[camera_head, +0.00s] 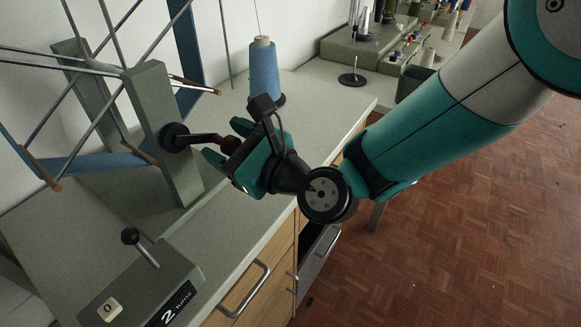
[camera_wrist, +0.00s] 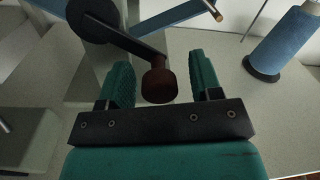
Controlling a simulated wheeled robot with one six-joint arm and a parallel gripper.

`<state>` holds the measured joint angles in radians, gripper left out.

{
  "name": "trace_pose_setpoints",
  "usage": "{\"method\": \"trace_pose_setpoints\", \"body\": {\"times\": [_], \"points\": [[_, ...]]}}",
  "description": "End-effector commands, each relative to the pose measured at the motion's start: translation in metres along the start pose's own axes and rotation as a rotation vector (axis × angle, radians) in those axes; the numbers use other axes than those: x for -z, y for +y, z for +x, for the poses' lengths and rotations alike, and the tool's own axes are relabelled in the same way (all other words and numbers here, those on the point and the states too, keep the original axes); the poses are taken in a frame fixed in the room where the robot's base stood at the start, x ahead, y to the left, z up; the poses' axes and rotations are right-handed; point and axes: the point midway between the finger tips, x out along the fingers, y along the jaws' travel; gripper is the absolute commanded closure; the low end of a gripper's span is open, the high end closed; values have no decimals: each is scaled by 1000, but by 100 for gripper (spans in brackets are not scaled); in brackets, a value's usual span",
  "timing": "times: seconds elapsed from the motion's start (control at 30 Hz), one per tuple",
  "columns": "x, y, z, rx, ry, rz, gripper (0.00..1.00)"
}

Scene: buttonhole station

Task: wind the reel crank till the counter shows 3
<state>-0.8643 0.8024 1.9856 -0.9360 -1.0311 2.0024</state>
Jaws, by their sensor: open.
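The reel (camera_head: 76,160) stands at the left of the counter top, with thin spokes and a blue band on a grey-green post. Its crank (camera_head: 195,138) is a dark arm on a round black hub, ending in a dark red knob (camera_head: 228,144). My gripper (camera_head: 226,143) is open at the crank's end. In the wrist view the knob (camera_wrist: 158,82) sits between the two green fingers, with gaps on both sides and no visible contact. The turn counter (camera_head: 174,303) at the lower left reads 2.
A blue thread cone (camera_head: 264,72) stands behind my gripper. A grey box with a black-knobbed lever (camera_head: 140,245) and a button marked 0 (camera_head: 110,309) is at the lower left. A drawer (camera_head: 318,262) stands open below the worktop (camera_head: 262,193). A sewing machine is at the back.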

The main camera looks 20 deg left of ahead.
Motion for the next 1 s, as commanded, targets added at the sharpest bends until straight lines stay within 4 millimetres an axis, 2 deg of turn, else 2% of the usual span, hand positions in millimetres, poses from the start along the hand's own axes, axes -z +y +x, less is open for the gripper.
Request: {"method": "trace_pose_setpoints", "body": {"times": [0.13, 0.27, 0.73, 1.0], "points": [[5, 0, -12, 2, 1, 0, 41], [9, 1, -34, 4, 0, 1, 41], [8, 1, -146, 8, 1, -1, 41], [3, 0, -170, 3, -2, -3, 41]]}}
